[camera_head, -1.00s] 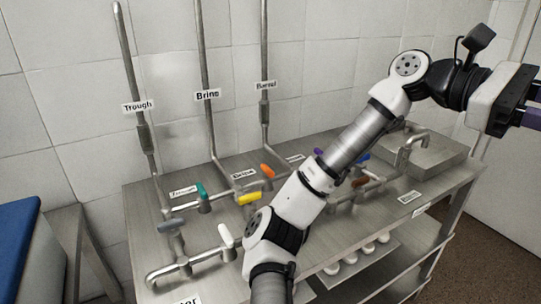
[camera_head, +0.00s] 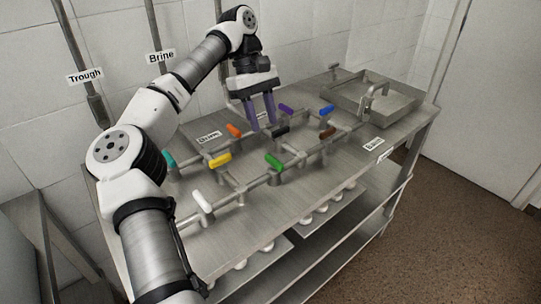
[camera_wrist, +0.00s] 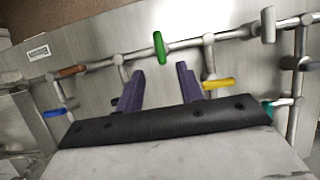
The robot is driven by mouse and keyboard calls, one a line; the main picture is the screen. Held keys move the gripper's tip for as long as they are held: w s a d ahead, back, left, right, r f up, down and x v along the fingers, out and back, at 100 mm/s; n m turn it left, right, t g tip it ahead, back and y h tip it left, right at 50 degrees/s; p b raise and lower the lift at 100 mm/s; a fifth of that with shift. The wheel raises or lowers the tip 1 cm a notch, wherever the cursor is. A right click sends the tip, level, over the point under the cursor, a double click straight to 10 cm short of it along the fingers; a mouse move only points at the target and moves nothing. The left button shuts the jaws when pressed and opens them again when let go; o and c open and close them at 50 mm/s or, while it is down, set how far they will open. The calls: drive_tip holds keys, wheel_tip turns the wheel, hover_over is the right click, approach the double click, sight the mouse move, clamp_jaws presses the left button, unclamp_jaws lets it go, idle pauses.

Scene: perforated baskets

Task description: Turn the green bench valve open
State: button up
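The green valve handle (camera_head: 273,161) sits on the pipework near the middle of the metal bench (camera_head: 300,195). In the wrist view the green handle (camera_wrist: 160,47) stands upright in the picture, crossing the pipe run at about a right angle. My gripper (camera_head: 262,124) points down over the bench, behind and above the green handle in the head view. Its two purple fingers are apart with nothing between them. In the wrist view the green handle lies beyond the fingertips (camera_wrist: 159,72), roughly centred between them, and looks untouched.
Close around are yellow (camera_head: 220,160), orange (camera_head: 234,131), black (camera_head: 280,131), purple (camera_head: 286,111) and brown (camera_head: 327,133) handles. White (camera_head: 202,201) and teal (camera_head: 168,159) handles are to the left, blue (camera_head: 327,110) to the right. A metal basin (camera_head: 400,103) stands at the bench's right end.

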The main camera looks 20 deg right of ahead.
sight(274, 159)
drive_tip(key=p+x, duration=0.1)
drive_tip(key=x, duration=0.8)
drive_tip(key=shift+s+f, duration=0.2)
drive_tip(key=shift+f, duration=0.15)
drive_tip(key=shift+d, duration=0.1)
clamp_jaws()
